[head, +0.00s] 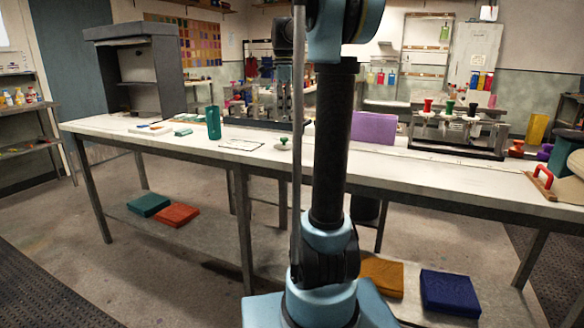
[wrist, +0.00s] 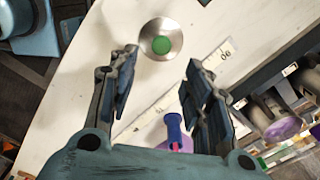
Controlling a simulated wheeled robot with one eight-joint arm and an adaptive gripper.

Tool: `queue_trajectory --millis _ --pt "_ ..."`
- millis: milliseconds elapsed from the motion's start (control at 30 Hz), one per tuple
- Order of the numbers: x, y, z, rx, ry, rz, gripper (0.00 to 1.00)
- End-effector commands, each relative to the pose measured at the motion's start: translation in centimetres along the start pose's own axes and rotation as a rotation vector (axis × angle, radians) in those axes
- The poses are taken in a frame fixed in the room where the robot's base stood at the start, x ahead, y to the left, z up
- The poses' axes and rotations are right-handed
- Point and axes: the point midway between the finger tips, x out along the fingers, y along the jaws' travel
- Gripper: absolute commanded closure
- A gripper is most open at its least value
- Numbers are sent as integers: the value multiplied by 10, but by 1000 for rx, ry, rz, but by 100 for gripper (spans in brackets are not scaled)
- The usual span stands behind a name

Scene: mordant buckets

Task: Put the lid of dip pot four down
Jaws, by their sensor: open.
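A round silver lid (wrist: 155,49) with a green knob lies on the white table in the wrist view, just beyond my fingertips. A pale lid with a green knob (head: 283,143) also shows on the table in the head view. My gripper (wrist: 163,60) is open, one finger on each side, with nothing held between the tips. A blue-knobbed thing (wrist: 173,128) with purple at its base shows between the fingers nearer the palm; I cannot tell its height. I cannot read a number four on any pot.
A marked strip (wrist: 215,62) lies beside the lid. Dark rack parts (wrist: 268,75) are at right.

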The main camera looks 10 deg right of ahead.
Motion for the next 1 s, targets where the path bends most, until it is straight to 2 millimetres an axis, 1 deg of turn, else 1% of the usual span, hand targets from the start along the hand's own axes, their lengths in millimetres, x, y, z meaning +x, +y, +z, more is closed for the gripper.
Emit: queue_trajectory --millis 67,167,267,400,467,600,767,800,967,1000 --pt "2 5 0 -17 0 -2 55" --pt "8 21 -2 -81 -1 -9 55" --pt "20 48 -6 -195 0 -23 55" --pt "42 91 -11 -388 4 -45 55" --pt "53 109 -13 -470 7 -55 55" --pt "82 151 -18 -662 17 -76 55" --pt "119 197 -24 -880 34 -99 55" --pt "130 208 -25 -934 39 -104 55" --pt "173 252 -30 -1151 63 -125 55" --pt "185 262 -32 -1205 70 -130 55"
